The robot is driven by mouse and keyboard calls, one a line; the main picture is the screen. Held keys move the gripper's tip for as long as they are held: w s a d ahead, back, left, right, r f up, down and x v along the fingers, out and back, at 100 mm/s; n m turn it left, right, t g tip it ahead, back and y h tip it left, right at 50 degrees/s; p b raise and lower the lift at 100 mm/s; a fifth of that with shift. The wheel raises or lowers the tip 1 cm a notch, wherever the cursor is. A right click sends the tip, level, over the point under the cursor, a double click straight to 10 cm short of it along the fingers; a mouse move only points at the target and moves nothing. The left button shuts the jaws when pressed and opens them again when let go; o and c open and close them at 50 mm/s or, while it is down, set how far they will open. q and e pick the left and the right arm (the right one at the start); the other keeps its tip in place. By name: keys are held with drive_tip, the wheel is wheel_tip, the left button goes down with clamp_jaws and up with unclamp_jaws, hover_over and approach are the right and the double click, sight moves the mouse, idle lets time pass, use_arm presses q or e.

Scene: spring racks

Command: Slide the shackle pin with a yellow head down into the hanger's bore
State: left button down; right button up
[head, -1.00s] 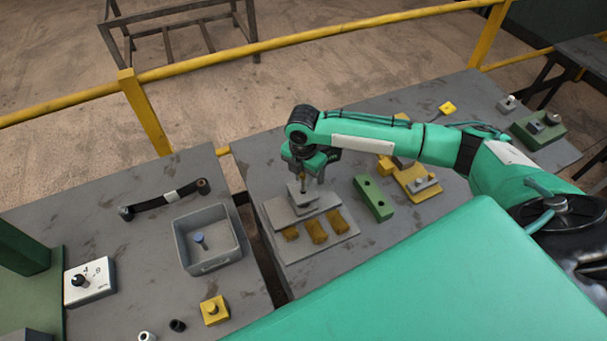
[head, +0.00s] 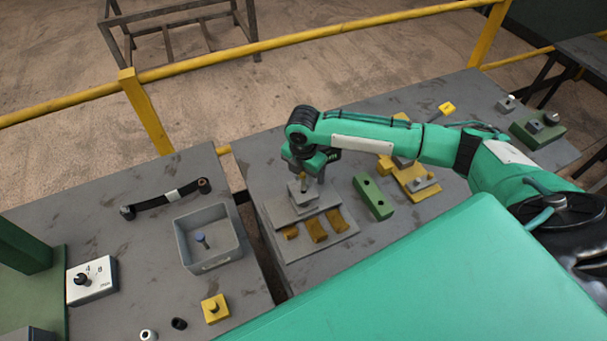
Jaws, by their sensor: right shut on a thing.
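My right gripper (head: 303,177) points down over the stepped grey hanger (head: 304,201), in the middle of the scene. It is shut on the shackle pin, whose small yellow head (head: 303,176) shows between the fingers. The pin stands about upright. Its lower end is at the hanger's grey upper block, and the bore is hidden, so I cannot tell how deep the pin sits. The hanger stands on a flat grey plate (head: 345,232) beside several brown-yellow blocks (head: 316,230). My left gripper is out of view.
A green block with two holes (head: 373,196) and a yellow fixture (head: 416,183) stand right of the hanger. A grey bin (head: 212,262) holding a blue-headed pin (head: 201,240) is at left, across a gap between tables. A black bar (head: 165,198) lies behind it.

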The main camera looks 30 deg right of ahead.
sight(304, 190)
drive_tip(key=shift+p, duration=0.8)
idle(0.8)
drive_tip(key=shift+f+b, duration=0.85)
drive_tip(key=shift+f, duration=1.35)
drive_tip(key=o, duration=1.4)
